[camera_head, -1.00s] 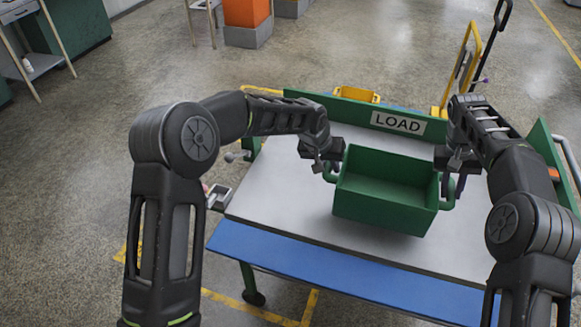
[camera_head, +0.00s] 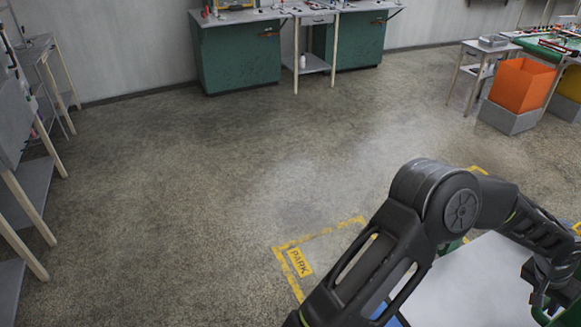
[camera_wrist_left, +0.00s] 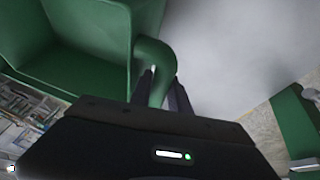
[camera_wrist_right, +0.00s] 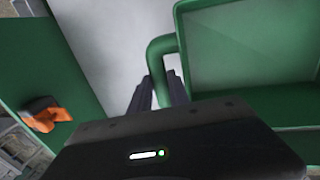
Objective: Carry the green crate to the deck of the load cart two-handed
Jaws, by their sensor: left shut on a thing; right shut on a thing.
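The green crate (camera_wrist_left: 75,72) fills the left side of the left wrist view, and it also shows at the right of the right wrist view (camera_wrist_right: 245,45). My left gripper (camera_wrist_left: 163,88) is shut on one of its tube handles. My right gripper (camera_wrist_right: 158,90) is shut on the opposite handle. In the head view my left gripper (camera_head: 545,288) is at the right edge and most of the crate is out of frame. The load cart's pale grey deck (camera_head: 475,285) lies below. I cannot tell whether the crate touches it.
A yellow floor marking reads PARK (camera_head: 299,262). Green cabinets (camera_head: 240,58) line the back wall. An orange bin (camera_head: 522,85) stands at the right back, a grey table (camera_head: 35,190) at the left. The floor between is clear. An orange object (camera_wrist_right: 45,113) sits on a green panel.

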